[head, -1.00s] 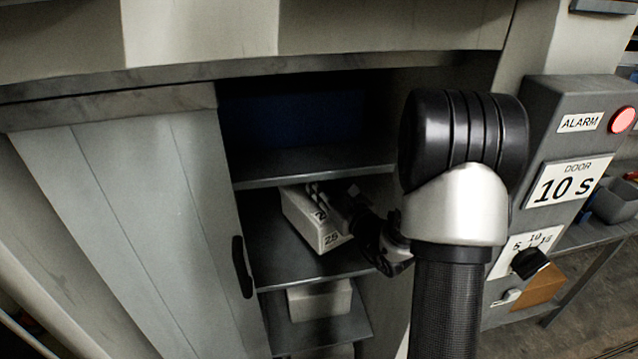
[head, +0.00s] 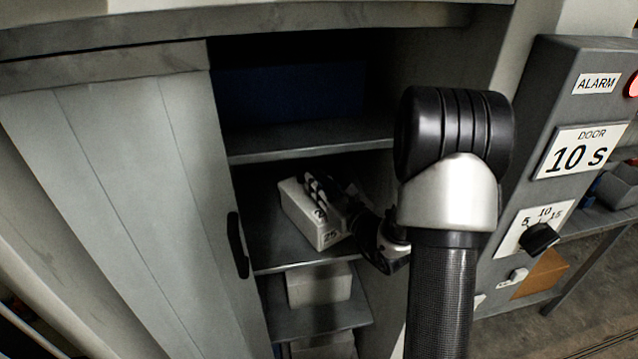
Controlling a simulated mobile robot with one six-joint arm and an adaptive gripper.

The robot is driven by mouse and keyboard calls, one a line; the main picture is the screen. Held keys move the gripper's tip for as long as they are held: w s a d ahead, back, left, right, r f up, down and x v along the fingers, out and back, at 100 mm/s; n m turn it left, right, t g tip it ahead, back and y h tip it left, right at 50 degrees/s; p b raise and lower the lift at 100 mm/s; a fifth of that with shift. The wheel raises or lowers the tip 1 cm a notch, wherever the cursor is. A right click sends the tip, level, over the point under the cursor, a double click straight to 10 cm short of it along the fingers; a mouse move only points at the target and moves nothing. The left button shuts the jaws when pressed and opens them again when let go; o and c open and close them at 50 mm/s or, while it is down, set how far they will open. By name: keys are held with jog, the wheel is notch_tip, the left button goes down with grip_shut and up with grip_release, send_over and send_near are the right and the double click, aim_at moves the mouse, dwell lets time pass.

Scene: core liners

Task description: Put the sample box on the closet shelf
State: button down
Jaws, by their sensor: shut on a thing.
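The sample box (head: 300,209) is white with dark number labels. It is inside the open closet, at the middle closet shelf (head: 272,250). My gripper (head: 328,200) reaches in from the right and is shut on the box, its fingers over the box's top. The fingers and wrist hide part of the box's top and right side. The box appears at shelf level, but I cannot tell whether its underside touches the shelf. My black and silver arm stands in front of the closet's right side.
The closet door (head: 150,190) with a black handle (head: 238,245) is at the left of the opening. An upper shelf (head: 300,140) is above the box. Another white box (head: 318,285) sits on the shelf below. A grey control panel (head: 560,160) with a dial (head: 541,237) stands at right.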

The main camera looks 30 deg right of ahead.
jog(key=c, duration=1.5)
grip_release()
jog(key=shift+r, duration=0.1)
jog(key=shift+o, duration=0.4)
jog(key=shift+s+f, duration=0.1)
jog(key=shift+f, duration=0.1)
jog(key=s+d, duration=0.1)
jog(key=s, duration=1)
jog(key=shift+s+d+r, duration=0.15)
jog(key=shift+s+d, duration=0.05)
jog(key=shift+s, duration=0.2)
